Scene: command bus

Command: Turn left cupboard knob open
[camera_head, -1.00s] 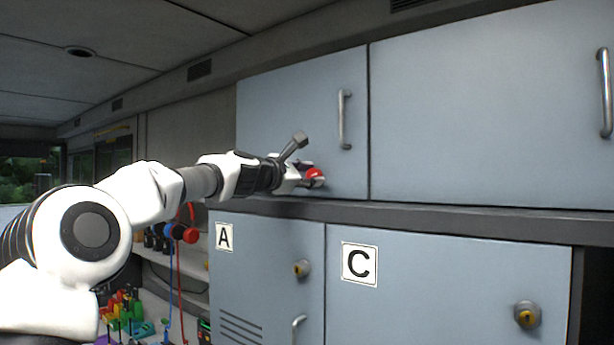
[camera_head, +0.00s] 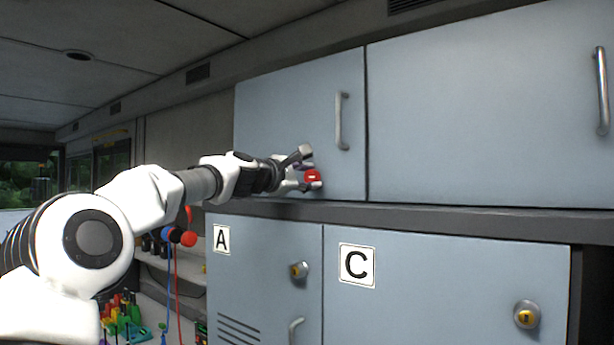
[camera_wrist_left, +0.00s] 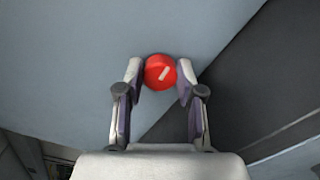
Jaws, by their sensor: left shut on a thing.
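The left cupboard knob is a round red knob (camera_head: 313,176) with a pale mark, low on the left upper cupboard door (camera_head: 285,110). In the left wrist view the red knob (camera_wrist_left: 160,72) sits between the fingertips, its pale mark slanted. My left gripper (camera_head: 304,170) is at the knob. In the left wrist view my left gripper (camera_wrist_left: 159,80) has a fingertip on each side of the knob and is shut on it. The door is flush with its neighbour. My right gripper is not in view.
The upper door has a vertical metal handle (camera_head: 342,121). A second upper door (camera_head: 490,110) is to its right. Below a dark ledge (camera_head: 430,217) are lower doors marked A (camera_head: 222,239) and C (camera_head: 357,265). Shelves with coloured items (camera_head: 125,315) stand at the lower left.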

